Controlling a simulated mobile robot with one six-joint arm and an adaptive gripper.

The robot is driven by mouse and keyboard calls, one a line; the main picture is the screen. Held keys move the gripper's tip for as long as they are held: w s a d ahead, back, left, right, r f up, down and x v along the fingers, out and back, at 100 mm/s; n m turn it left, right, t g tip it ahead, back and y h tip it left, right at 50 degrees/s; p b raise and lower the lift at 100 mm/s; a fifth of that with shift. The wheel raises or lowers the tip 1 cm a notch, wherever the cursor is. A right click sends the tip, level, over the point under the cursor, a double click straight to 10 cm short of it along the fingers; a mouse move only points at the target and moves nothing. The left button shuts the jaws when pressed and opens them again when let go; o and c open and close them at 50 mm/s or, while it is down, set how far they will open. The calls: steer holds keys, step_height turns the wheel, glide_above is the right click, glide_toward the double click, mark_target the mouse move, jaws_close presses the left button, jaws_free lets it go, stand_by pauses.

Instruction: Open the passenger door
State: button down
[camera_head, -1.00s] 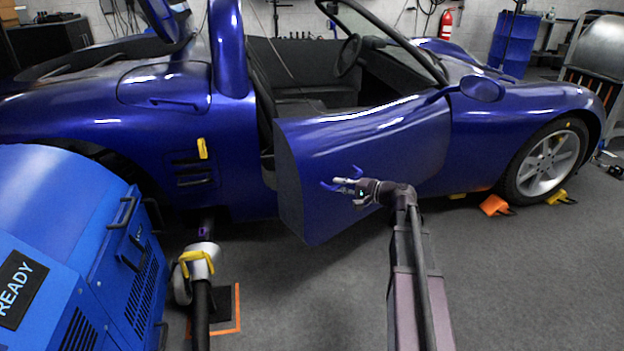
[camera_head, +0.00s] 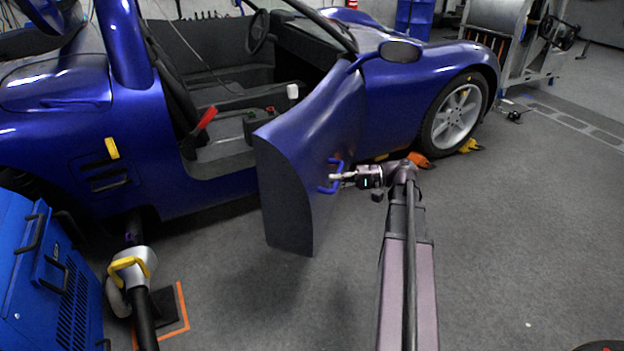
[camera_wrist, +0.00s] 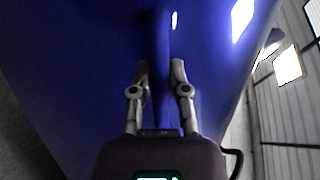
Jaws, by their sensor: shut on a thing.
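The blue passenger door (camera_head: 318,120) of the car stands swung well out from the body in the head view, with the cabin showing behind it. A blue loop handle (camera_head: 331,180) is on its outer face. My gripper (camera_head: 338,177) is at the handle. In the wrist view the two fingers of my gripper (camera_wrist: 160,85) are closed from both sides on the vertical handle bar (camera_wrist: 161,60), with the blue door panel (camera_wrist: 90,60) filling much of the picture behind. The handle's far end is partly hidden by the gripper in the head view.
A blue machine (camera_head: 50,280) stands at the lower left, beside a yellow-handled cylinder (camera_head: 130,270) on the floor. The grey floor (camera_head: 520,230) to the right is mostly clear.

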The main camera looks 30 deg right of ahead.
steer(key=s+d, duration=0.1)
steer(key=s+d+g, duration=0.1)
steer(key=shift+s+d+n, duration=0.2)
steer(key=shift+s+n, duration=0.2)
steer(key=c, duration=0.6)
jaws_free()
